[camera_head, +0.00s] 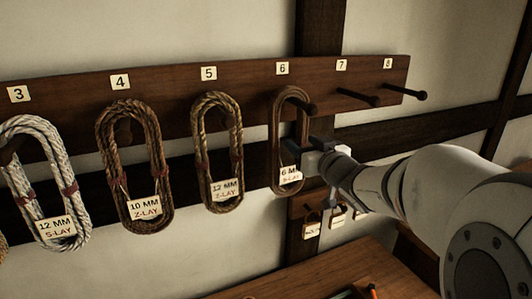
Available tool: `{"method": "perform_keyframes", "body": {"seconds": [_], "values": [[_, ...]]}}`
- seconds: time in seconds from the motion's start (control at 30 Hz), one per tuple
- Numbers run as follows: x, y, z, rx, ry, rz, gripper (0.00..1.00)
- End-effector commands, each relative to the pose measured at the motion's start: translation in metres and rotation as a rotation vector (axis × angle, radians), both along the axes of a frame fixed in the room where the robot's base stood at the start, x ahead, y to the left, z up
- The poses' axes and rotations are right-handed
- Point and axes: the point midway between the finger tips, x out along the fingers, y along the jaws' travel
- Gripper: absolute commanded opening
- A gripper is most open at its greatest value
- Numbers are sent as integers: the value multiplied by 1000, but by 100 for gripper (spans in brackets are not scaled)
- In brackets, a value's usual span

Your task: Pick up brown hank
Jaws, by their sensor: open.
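Three brown hanks hang on a dark wooden peg board (250,83). The one under number 6 (275,125) is thin and smooth-looking, with a partly hidden "6 M..." label. The hank under number 5 (200,145) is labelled "12 MM Z-LAY". The hank under number 4 (106,150) is labelled "10 MM Z-LAY". My gripper (306,150) is open at the right side of the number 6 hank, near its lower half. I cannot tell whether the fingers touch or straddle the rope.
A white hank (18,130) hangs under number 3. Pegs 7 (358,97) and 8 (407,91) are bare and jut out above my arm. Small tags (311,230) hang on a lower board. A wooden bench (290,278) stands below.

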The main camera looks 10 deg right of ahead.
Motion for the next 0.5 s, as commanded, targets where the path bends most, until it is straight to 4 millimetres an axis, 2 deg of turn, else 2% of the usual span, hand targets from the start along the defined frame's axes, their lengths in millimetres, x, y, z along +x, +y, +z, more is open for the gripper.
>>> {"method": "perform_keyframes", "body": {"seconds": [0.1,0.2,0.5], "values": [[17,7,1,0,3,1,51],[26,9,1,-1,2,0,51],[29,10,0,-2,2,-2,49]]}}
